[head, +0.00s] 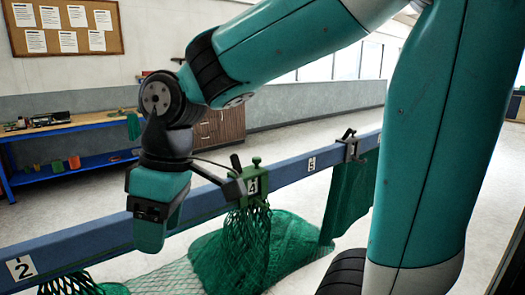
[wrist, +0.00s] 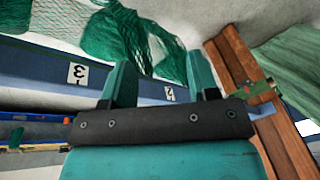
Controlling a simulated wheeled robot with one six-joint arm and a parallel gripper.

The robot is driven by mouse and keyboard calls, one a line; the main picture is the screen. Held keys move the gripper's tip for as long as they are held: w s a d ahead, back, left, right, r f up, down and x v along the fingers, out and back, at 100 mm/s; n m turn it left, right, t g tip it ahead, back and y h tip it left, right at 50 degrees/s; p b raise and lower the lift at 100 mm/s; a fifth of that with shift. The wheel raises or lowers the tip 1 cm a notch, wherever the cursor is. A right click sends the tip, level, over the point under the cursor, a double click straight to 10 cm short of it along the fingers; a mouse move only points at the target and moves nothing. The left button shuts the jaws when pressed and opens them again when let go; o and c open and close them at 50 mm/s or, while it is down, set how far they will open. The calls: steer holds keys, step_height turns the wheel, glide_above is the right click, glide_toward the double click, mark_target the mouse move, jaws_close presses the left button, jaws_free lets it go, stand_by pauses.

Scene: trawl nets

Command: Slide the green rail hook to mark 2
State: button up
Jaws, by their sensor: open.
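The green rail hook (head: 254,182) sits on the blue rail (head: 304,176) at mark 4 (head: 252,186) in the head view. Green netting (head: 248,245) hangs from it, and a dark lever sticks out at its left. My gripper (head: 160,228) points down in front of the rail, left of the hook and apart from it. In the wrist view its two fingers (wrist: 160,82) stand apart with nothing held between them. Mark 2 (head: 20,268) is at the lower left of the head view; it also shows in the wrist view (wrist: 170,93).
A dark hook (head: 348,145) with a green net (head: 347,200) hangs right of mark 5 (head: 311,164). More netting (head: 72,284) shows near mark 2. Mark 3 (wrist: 77,73) shows in the wrist view. A workbench (head: 75,128) stands behind, across open floor.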

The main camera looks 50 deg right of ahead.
steer(key=w+d+r+h+p, duration=0.1)
steer(key=w+d+r, duration=0.2)
steer(key=w+d, duration=0.3)
steer(key=w+d+r+h, duration=0.1)
steer(key=w+d+r, duration=0.3)
steer(key=d, duration=0.3)
step_height(320, 180, up, 8)
steer(key=f+m+p, duration=0.1)
steer(key=p, duration=0.1)
glide_above(256, 158)
steer(key=shift+g+h, duration=0.3)
steer(key=shift+g, duration=0.1)
step_height(256, 158, down, 16)
steer(key=p, duration=0.3)
steer(key=shift+f, duration=0.25)
jaws_close()
